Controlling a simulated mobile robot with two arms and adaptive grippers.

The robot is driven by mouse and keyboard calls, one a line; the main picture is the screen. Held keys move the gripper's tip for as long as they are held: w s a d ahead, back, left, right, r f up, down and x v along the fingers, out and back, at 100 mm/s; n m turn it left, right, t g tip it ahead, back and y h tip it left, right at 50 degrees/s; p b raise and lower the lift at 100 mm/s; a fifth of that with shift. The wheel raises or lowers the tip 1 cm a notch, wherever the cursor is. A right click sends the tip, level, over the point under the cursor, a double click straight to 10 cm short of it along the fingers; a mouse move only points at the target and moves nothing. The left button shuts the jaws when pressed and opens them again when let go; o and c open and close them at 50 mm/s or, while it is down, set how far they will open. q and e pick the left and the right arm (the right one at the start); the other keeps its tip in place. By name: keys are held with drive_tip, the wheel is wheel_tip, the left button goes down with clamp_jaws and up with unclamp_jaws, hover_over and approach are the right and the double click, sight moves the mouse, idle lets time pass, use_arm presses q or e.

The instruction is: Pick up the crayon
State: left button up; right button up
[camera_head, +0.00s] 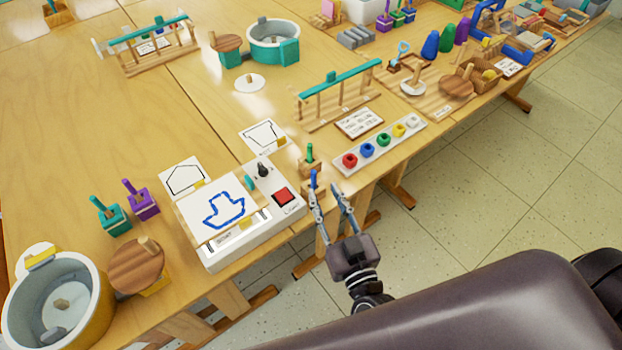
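A small upright blue piece that looks like the crayon (314,180) shows at the table's front edge, right of the white drawing machine (238,248). My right gripper (328,194) is at the same edge with its two fingers apart. Its left fingertip overlaps the lower part of the blue piece, so I cannot tell whether they touch. Nothing shows clamped between the fingers. What the blue piece rests on is hidden. My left gripper is not in view.
The machine has a red button (283,195), a black knob (263,170) and a blue boat drawing (226,210). A green-handled wooden block (310,158) stands just behind the blue piece. A tray of colored pots (378,145) lies to the right. Tiled floor is beyond the edge.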

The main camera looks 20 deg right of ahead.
sight(315, 179)
drive_tip(key=w, duration=0.4)
drive_tip(key=w+a+p, duration=0.1)
drive_tip(key=w, duration=0.1)
drive_tip(key=shift+w, duration=0.35)
clamp_jaws()
